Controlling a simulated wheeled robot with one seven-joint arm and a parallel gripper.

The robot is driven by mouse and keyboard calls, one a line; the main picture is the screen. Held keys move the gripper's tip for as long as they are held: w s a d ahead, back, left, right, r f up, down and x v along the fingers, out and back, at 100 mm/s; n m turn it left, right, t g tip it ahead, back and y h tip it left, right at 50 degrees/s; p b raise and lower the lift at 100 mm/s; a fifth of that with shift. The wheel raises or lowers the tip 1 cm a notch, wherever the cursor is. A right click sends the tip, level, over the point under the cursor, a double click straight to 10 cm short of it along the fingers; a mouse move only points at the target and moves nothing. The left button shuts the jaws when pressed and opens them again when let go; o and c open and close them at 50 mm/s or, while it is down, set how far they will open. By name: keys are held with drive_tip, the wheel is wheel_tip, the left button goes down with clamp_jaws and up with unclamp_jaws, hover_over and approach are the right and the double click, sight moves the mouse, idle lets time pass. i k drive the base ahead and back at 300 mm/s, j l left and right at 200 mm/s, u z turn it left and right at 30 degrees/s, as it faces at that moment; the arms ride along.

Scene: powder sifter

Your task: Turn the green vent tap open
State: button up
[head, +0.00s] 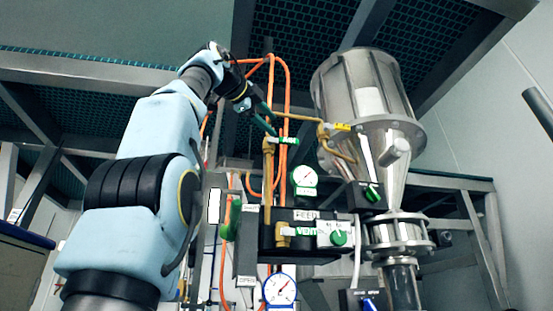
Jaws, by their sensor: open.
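My gripper (271,121) is open, with its teal fingers pointing right and down near the upper brass pipe. Just below the fingertips is a brass valve (268,148) with a small green piece with white marking (286,140). I cannot tell whether the fingers touch it. Lower down, a green VENT label (309,233) is on the black panel, between a brass fitting (283,237) and a green knob (338,238) on a grey box. Another green knob (371,193) is on a dark box above right. Which green part is the vent tap is not clear.
A steel hopper (362,90) stands to the right. Orange hoses (287,90) run close beside my gripper. A brass pipe with a yellow tag (341,127) leads towards the hopper. Round gauges (305,177) sit below. A steel frame with teal mesh (300,32) is overhead.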

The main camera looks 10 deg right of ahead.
sight(300, 232)
drive_tip(key=k+j, duration=0.75)
drive_tip(key=j, duration=0.2)
